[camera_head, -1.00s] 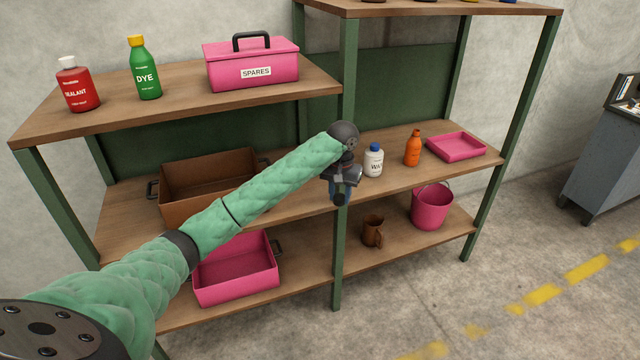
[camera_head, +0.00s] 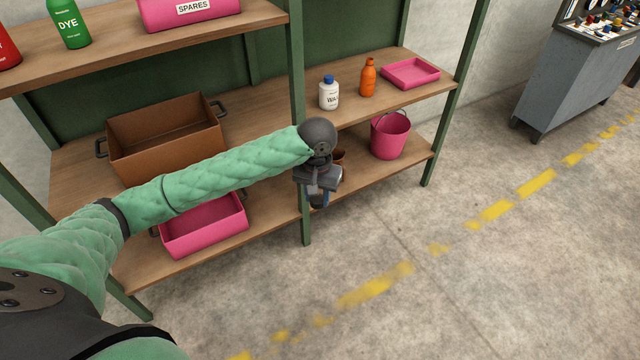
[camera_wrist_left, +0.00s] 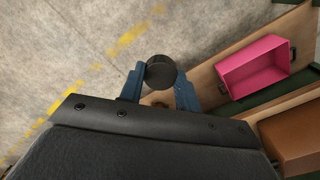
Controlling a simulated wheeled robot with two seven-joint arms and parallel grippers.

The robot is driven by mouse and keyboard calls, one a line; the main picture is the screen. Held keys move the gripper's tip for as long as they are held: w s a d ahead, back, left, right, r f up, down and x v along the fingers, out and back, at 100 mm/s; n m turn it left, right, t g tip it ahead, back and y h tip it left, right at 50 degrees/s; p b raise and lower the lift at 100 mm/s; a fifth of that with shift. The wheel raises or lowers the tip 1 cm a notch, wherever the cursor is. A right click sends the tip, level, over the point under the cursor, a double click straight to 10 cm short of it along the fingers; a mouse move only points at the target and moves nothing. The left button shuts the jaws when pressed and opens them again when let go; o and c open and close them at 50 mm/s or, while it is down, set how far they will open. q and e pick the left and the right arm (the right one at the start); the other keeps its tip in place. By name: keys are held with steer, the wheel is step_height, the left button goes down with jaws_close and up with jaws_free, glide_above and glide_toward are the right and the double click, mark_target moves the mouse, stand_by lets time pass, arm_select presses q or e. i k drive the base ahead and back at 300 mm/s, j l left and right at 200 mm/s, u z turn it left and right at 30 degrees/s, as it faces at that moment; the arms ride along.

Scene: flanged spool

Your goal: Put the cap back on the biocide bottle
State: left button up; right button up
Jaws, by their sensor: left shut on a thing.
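My left gripper (camera_head: 318,202) hangs in front of the shelf's middle post, below the middle board's front edge. In the left wrist view its blue fingers (camera_wrist_left: 159,88) are shut on a dark round cap (camera_wrist_left: 160,72). An orange bottle (camera_head: 368,78) stands upright on the middle board, right of the white bottle (camera_head: 329,93) with a blue cap. The orange bottle's narrow top shows no cap of another colour. I cannot read a biocide label on any bottle. My right gripper is not in view.
A pink tray (camera_head: 411,74) lies right of the orange bottle. A pink bucket (camera_head: 390,137) and a partly hidden brown mug (camera_head: 340,157) stand on the lower board. A brown crate (camera_head: 165,142) and pink bin (camera_head: 205,226) are left of the post. The floor in front is clear.

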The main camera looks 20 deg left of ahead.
mark_target(368, 75)
steer(key=i+l+u, duration=0.2)
steer(key=l, duration=0.15)
steer(key=i+l+u, duration=0.15)
steer(key=l, duration=0.2)
steer(key=i+l+u, duration=0.35)
steer(key=l, duration=0.4)
steer(key=i+l+u, duration=0.2)
steer(key=l, duration=0.25)
steer(key=l+u, duration=0.15)
steer(key=l, duration=0.25)
